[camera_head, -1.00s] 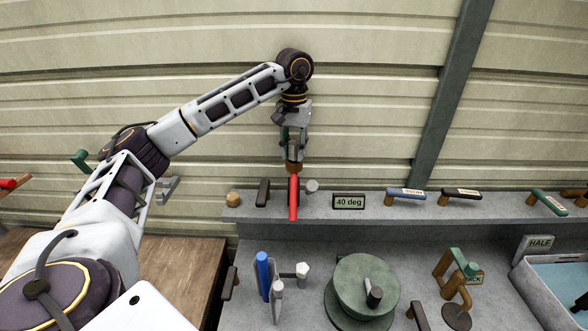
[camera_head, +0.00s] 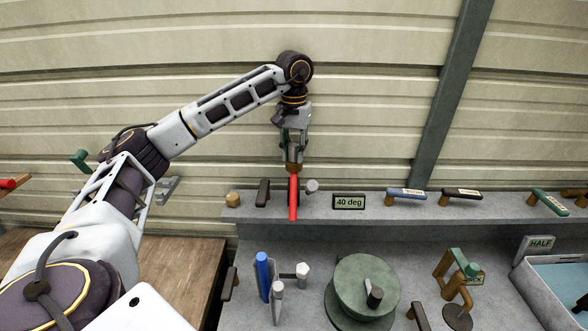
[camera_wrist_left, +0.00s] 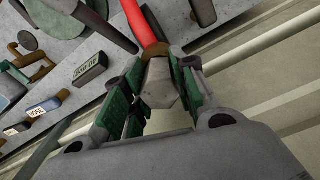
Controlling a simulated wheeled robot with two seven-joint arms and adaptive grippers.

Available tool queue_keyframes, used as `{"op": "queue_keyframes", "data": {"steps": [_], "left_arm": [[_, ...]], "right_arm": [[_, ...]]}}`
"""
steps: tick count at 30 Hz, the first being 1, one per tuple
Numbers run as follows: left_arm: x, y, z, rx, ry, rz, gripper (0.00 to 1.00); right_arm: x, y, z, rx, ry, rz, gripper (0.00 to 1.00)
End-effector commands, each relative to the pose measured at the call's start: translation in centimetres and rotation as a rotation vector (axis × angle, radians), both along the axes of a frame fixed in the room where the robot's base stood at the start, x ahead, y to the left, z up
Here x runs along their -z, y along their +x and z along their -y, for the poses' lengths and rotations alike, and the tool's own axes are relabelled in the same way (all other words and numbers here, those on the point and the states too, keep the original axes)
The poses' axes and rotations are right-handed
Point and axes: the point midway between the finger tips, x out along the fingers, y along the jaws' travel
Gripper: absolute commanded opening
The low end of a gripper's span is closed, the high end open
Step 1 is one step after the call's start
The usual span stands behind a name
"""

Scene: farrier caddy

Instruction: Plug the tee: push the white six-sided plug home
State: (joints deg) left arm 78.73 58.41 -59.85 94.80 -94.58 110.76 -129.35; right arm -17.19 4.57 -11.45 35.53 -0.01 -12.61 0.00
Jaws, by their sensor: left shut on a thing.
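My left gripper (camera_head: 294,152) points down over the back ledge. The tee is not clearly made out. Another white faceted piece (camera_head: 302,269) stands lower, beside a blue cylinder (camera_head: 263,275). My right gripper is out of view.
A white knob (camera_head: 312,186) and a dark bar (camera_head: 262,192) flank the red bar on the ledge. A "40 deg" sign (camera_head: 348,202) stands to the right. A green round drum (camera_head: 362,285) fills the lower middle. The wall behind is bare.

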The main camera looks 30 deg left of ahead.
Motion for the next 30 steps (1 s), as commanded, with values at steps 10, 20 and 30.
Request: {"op": "queue_keyframes", "data": {"steps": [10,20,30], "left_arm": [[0.14,-0.04,0.02,0.001,0.000,-0.003,0.53],[0.12,-0.03,0.03,0.001,0.000,-0.003,0.53],[-0.63,0.03,0.03,0.000,0.000,-0.001,0.53]], "right_arm": [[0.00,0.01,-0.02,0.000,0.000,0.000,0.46],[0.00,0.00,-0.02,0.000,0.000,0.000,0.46],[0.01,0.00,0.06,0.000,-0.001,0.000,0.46]]}}
